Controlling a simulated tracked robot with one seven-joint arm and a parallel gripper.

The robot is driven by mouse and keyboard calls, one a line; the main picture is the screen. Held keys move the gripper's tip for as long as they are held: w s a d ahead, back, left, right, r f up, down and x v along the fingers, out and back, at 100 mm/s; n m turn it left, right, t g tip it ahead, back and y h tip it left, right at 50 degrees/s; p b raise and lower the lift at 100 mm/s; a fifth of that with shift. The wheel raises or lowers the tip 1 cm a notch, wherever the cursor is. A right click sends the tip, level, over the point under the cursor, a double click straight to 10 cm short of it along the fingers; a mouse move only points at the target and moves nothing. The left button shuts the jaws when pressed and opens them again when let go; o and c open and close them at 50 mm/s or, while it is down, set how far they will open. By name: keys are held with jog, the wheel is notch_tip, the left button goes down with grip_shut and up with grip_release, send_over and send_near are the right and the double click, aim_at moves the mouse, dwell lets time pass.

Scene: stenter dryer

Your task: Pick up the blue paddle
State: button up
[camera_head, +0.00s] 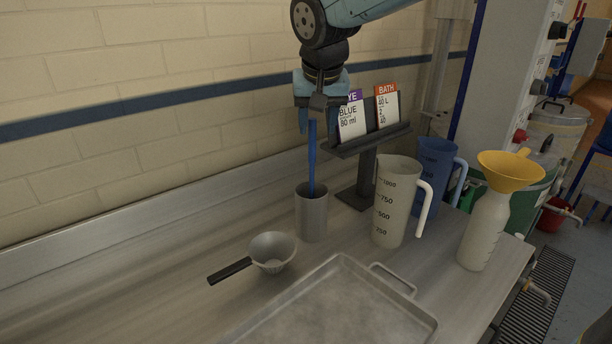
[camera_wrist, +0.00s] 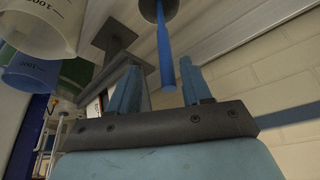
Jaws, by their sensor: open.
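The blue paddle (camera_head: 312,160) stands nearly upright in a grey cup (camera_head: 312,216) on the metal bench; its lower end is hidden inside the cup. My gripper (camera_head: 317,118) is above the cup, pointing down, at the paddle's upper end. In the wrist view the blue paddle (camera_wrist: 165,55) comes out of the cup (camera_wrist: 158,10), and its free end appears between the two fingers of my gripper (camera_wrist: 161,84). The jaws are open, with a visible gap on each side of the paddle. I cannot tell whether its depth matches the fingertips.
A sign stand (camera_head: 367,175) with two cards is close to the right of my gripper. A clear jug (camera_head: 395,205), a blue jug (camera_head: 432,175) and a bottle (camera_head: 485,230) with a yellow funnel (camera_head: 508,170) stand right. A strainer (camera_head: 270,252) and tray (camera_head: 340,310) lie in front.

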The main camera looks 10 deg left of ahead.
aim_at(313, 128)
jog(key=x, duration=0.2)
jog(key=a+x, duration=0.1)
jog(key=x, duration=0.1)
jog(key=shift+w+f, duration=0.25)
jog(key=shift+f, duration=0.2)
grip_shut()
